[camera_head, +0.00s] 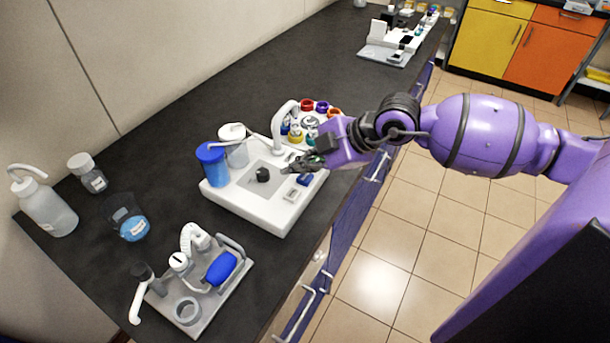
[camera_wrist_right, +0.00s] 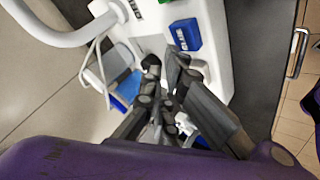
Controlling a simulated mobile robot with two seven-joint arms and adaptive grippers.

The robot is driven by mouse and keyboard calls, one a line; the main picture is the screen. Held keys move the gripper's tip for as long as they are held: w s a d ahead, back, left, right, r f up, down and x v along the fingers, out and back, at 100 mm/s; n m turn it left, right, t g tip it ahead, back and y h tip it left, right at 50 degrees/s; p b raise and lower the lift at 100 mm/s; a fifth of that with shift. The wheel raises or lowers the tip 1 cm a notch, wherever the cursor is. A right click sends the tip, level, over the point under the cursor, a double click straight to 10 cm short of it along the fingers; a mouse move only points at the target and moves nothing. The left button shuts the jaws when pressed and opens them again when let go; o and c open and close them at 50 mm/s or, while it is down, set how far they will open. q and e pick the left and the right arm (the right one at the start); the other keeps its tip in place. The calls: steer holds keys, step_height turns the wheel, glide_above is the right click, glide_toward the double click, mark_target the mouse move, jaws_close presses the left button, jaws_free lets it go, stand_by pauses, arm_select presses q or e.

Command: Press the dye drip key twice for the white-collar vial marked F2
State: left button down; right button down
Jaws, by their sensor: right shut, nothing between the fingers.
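The white bioreactor base (camera_head: 245,207) stands on the dark bench. On its front right corner sit a blue key (camera_head: 304,180) and a pale key (camera_head: 290,195). The blue key (camera_wrist_right: 185,34) shows closer in the right wrist view; its small label is not readable. My right gripper (camera_head: 287,168) is shut and empty, over the base just behind the blue key. In the wrist view its fingertips (camera_wrist_right: 163,64) appear near that key, and I cannot tell whether they touch. Vials with coloured collars (camera_head: 307,106) stand behind; no F2 mark is readable. My left gripper is out of view.
A blue vessel (camera_head: 212,165) and a clear bottle (camera_head: 234,148) stand on the base's left, beside a black knob (camera_head: 262,175). A smaller white unit (camera_head: 205,300) is nearer the front. A wash bottle (camera_head: 48,208) and beaker (camera_head: 128,218) stand left.

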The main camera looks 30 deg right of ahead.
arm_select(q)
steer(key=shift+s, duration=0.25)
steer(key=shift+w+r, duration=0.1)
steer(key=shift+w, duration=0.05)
arm_select(e)
steer(key=shift+f, duration=0.15)
steer(key=shift+f, duration=0.25)
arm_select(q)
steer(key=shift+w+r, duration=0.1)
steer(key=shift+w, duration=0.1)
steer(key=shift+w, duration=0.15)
arm_select(e)
steer(key=shift+f, duration=0.1)
